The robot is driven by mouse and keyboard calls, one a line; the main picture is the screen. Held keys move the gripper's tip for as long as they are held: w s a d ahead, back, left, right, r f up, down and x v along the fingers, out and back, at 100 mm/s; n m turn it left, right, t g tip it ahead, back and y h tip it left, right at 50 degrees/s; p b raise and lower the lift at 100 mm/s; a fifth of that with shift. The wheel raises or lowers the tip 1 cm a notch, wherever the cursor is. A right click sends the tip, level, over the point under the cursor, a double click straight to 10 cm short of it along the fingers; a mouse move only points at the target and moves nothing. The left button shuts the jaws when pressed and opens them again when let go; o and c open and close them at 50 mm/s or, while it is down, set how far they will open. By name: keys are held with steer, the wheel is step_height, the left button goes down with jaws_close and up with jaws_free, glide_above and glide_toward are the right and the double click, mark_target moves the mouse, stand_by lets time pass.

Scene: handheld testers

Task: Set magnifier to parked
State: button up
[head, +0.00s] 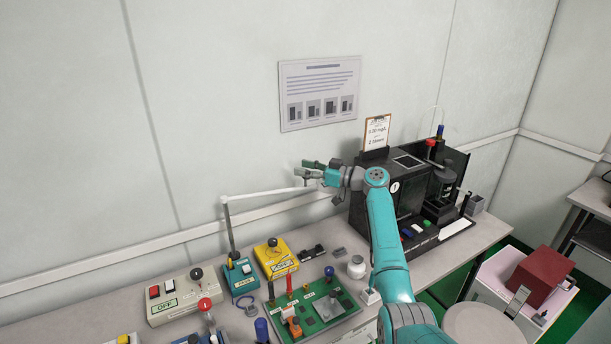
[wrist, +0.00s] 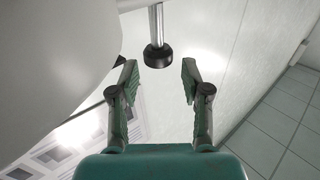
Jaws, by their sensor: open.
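The magnifier's pale jointed arm (head: 265,193) rises from the bench and reaches right toward my gripper (head: 310,171). The magnifier's head is hard to make out in the head view, close to or behind my fingers. In the wrist view, my gripper (wrist: 159,72) is open and empty. A metal rod with a black end knob (wrist: 157,56) lies just ahead of the fingertips, centred between them; I see no contact. A large pale rounded surface (wrist: 55,60) fills the left side of the wrist view, perhaps part of the magnifier.
The bench holds a yellow box (head: 276,259), a teal box (head: 241,278), a green board (head: 318,312) and a grey switch box (head: 181,298). A poster (head: 320,92) hangs on the wall behind.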

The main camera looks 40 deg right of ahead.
step_height(320, 180, up, 8)
steer(key=shift+f, duration=0.25)
